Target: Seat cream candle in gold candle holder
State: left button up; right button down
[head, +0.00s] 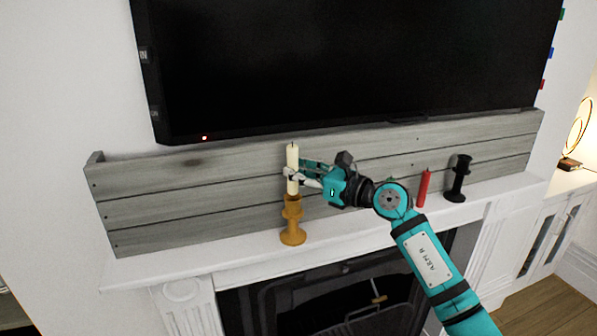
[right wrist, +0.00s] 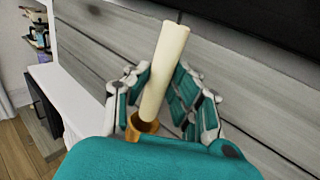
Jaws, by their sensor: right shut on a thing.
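The cream candle (head: 293,158) stands upright above the gold candle holder (head: 292,226) on the white mantel. My right gripper (head: 294,177) is shut on the candle around its middle, reaching in from the right. In the right wrist view the candle (right wrist: 163,75) is between the two fingers of my right gripper (right wrist: 158,98), and its lower end meets the cup of the gold holder (right wrist: 146,126). The candle's bottom is hidden by the cup's rim, so I cannot tell how deep it sits. My left gripper is not in view.
A red candle (head: 424,188) and a black candle holder (head: 458,178) stand further right on the mantel (head: 350,238). A grey plank panel (head: 200,192) and a black television (head: 340,65) are behind. The mantel left of the gold holder is clear.

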aim_at(297, 189)
dwell(0.4)
jog(key=shift+f+b, duration=1.85)
jog(key=shift+f, duration=0.5)
jog(key=c, duration=1.1)
grip_release()
jog(key=shift+d, duration=0.1)
jog(key=shift+s+d, duration=0.25)
jog(key=shift+d, duration=0.1)
jog(key=v, duration=1.1)
jog(key=shift+s, duration=0.1)
